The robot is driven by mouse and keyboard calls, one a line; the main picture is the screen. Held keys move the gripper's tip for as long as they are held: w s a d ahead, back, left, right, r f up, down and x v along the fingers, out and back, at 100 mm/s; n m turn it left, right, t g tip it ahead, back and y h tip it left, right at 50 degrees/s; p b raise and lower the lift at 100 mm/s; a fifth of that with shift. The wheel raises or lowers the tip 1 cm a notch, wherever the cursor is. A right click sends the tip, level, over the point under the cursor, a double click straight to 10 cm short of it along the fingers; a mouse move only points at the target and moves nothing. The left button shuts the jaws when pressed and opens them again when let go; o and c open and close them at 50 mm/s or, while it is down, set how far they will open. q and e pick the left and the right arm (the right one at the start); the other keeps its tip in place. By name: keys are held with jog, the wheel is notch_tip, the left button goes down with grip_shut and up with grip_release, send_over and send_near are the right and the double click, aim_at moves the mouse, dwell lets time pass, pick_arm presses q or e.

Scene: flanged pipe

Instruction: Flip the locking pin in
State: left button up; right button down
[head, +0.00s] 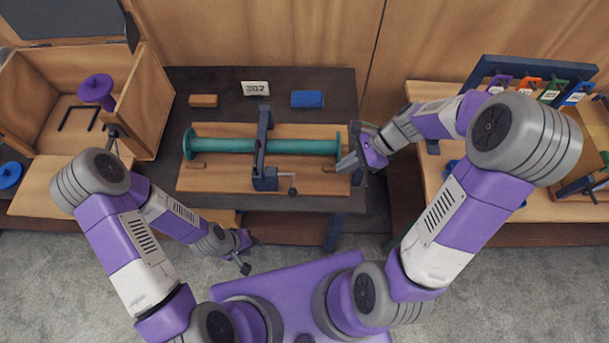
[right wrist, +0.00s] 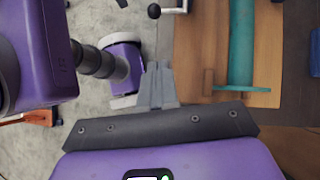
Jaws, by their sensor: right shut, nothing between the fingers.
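A teal flanged pipe (head: 220,145) lies across a wooden board (head: 225,181) on a dark table. A dark blue clamp frame (head: 262,140) stands over its middle. At the clamp's front right is a grey lever or pin with a black knob (head: 292,191); which part is the locking pin I cannot tell. A black knob (right wrist: 154,11) shows at the top of the right wrist view. My right gripper (head: 346,163) is beside the pipe's right flange, apart from the knob; its fingers (right wrist: 157,87) are shut and empty. My left gripper (head: 243,267) hangs low before the table; its fingers are unclear.
Behind the board are an orange-brown block (head: 203,101), a small sign (head: 255,88) and a blue block (head: 307,99). An open wooden box (head: 135,110) is at left. A side table (head: 433,165) with a tool rack (head: 530,72) is at right.

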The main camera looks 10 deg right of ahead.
jog(key=shift+s, duration=0.1)
jog(key=b, duration=0.2)
send_near(293, 185)
notch_tip(293, 185, down, 6)
jog(key=s+a, duration=0.2)
jog(key=shift+w+a+r, duration=0.15)
jog(key=shift+w+a, duration=0.1)
jog(key=shift+a, duration=0.2)
jog(key=a, duration=0.2)
jog(key=w+a, duration=0.1)
jog(key=a, duration=0.1)
jog(key=shift+w+a, duration=0.1)
jog(key=shift+a, duration=0.1)
jog(key=shift+d, duration=0.1)
